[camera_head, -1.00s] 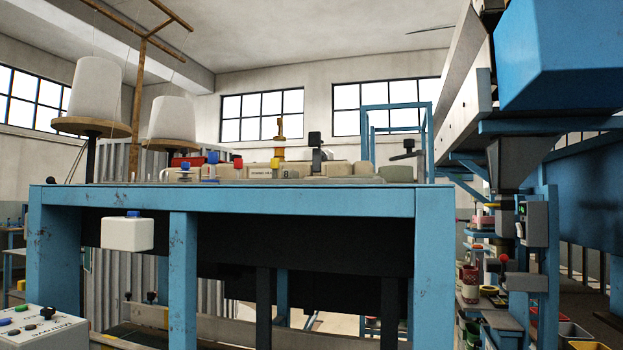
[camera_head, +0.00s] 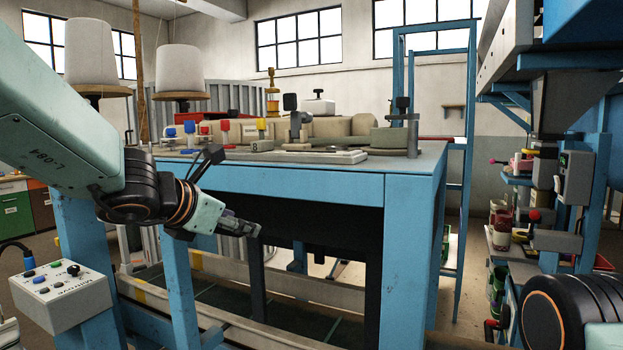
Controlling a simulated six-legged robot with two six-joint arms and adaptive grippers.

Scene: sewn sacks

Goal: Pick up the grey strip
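I cannot make out a clear grey strip. A flat pale grey piece (camera_head: 318,156) lies on the blue-framed table (camera_head: 300,184) near its front edge; I cannot tell whether it is the strip. My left arm comes in from the left, and its gripper (camera_head: 243,227) is in front of the table, below the level of its top. It touches nothing that I can see. Its fingers are small and dark, and I cannot tell whether they are open. Part of my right arm shows at the lower right; its gripper is out of view.
A control box (camera_head: 60,290) is at the lower left. Thread cones (camera_head: 98,58) rise behind. A hopper machine (camera_head: 565,100) stands at the right.

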